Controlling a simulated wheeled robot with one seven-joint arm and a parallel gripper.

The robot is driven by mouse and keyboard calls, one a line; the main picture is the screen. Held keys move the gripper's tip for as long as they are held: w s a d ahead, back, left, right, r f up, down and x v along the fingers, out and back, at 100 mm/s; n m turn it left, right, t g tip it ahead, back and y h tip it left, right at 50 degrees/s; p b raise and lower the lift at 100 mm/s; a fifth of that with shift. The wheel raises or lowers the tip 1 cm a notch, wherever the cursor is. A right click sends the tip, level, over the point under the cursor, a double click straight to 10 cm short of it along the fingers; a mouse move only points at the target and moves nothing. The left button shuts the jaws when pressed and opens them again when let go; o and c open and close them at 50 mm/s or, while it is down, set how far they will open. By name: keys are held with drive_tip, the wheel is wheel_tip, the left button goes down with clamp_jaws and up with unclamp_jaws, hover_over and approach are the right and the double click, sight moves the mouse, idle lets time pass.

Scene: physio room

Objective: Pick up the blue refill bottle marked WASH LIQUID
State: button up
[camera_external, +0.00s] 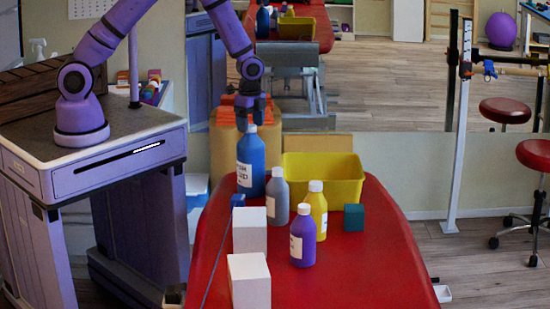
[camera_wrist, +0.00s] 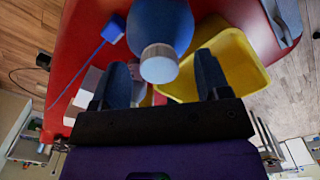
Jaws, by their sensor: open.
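A large blue bottle (camera_external: 250,158) with a white cap stands upright at the back left of the red couch top (camera_external: 375,275). Its white label is turned partly away, and I cannot read it for sure. My gripper (camera_external: 250,112) is open and points down just above this bottle. In the wrist view the blue bottle (camera_wrist: 160,22) and its white cap (camera_wrist: 159,66) show between the two spread fingers of my gripper (camera_wrist: 162,62). I cannot tell whether the fingers touch the cap.
Grey (camera_external: 277,195), yellow (camera_external: 319,212) and purple (camera_external: 303,243) bottles stand close by on the right and in front. A yellow bin (camera_external: 340,178) is behind them.

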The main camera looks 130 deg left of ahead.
drive_tip(key=shift+f, duration=0.9)
clamp_jaws()
drive_tip(key=shift+r, duration=0.2)
